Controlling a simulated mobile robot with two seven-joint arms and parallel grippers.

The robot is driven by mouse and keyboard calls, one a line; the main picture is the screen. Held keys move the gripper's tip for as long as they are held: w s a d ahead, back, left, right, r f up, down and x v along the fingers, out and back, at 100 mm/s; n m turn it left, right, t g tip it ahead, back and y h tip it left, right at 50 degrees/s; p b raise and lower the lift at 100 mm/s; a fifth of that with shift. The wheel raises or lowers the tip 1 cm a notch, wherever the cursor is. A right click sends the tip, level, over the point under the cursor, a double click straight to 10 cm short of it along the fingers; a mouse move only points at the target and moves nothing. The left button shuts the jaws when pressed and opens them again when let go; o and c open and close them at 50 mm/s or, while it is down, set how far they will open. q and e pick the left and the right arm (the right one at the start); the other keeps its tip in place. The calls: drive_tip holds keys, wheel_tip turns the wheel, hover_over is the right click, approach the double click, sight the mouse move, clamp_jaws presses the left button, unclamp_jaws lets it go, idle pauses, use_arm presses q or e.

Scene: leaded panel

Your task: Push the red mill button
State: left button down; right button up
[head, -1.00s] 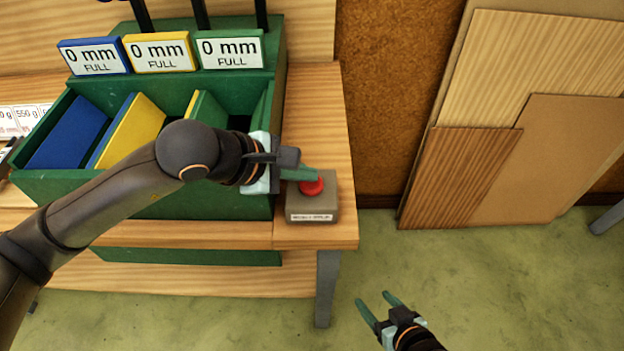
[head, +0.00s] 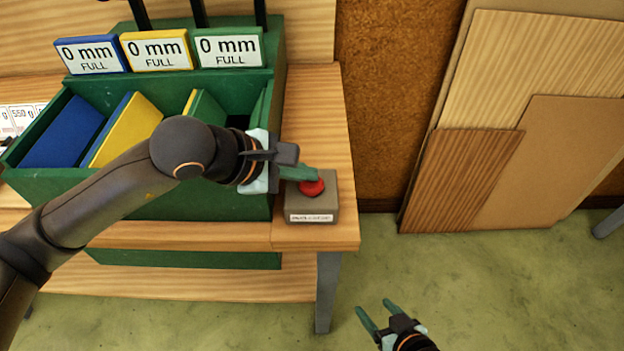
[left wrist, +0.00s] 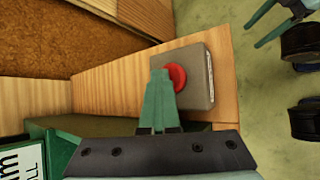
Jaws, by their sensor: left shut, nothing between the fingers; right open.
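The red mill button (head: 312,187) sits on top of a small grey-brown box (head: 321,206) with a white label on its front. The box stands at the right front corner of the wooden bench. My left gripper (head: 314,173) is shut and empty, with its green fingertips over the button's far-left edge. In the left wrist view the fingertips (left wrist: 160,75) overlap the left edge of the red button (left wrist: 177,77). I cannot tell whether they touch it. My right gripper (head: 379,309) is open and empty, low over the floor, right of the bench.
A green rack (head: 150,197) with blue, yellow and green panels stands left of the box. Signs reading "0 mm FULL" top it. Wooden boards (head: 540,150) lean on the wall at the right. The green floor (head: 480,280) in front is clear.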

sight(304, 184)
use_arm(q)
drive_tip(key=shift+s+a+f, duration=0.1)
drive_tip(key=shift+a+f, duration=0.1)
drive_tip(key=shift+f, duration=0.35)
drive_tip(key=shift+d+r+p, duration=0.1)
drive_tip(key=shift+r+p, duration=1.65)
drive_tip(key=shift+r, duration=1.6)
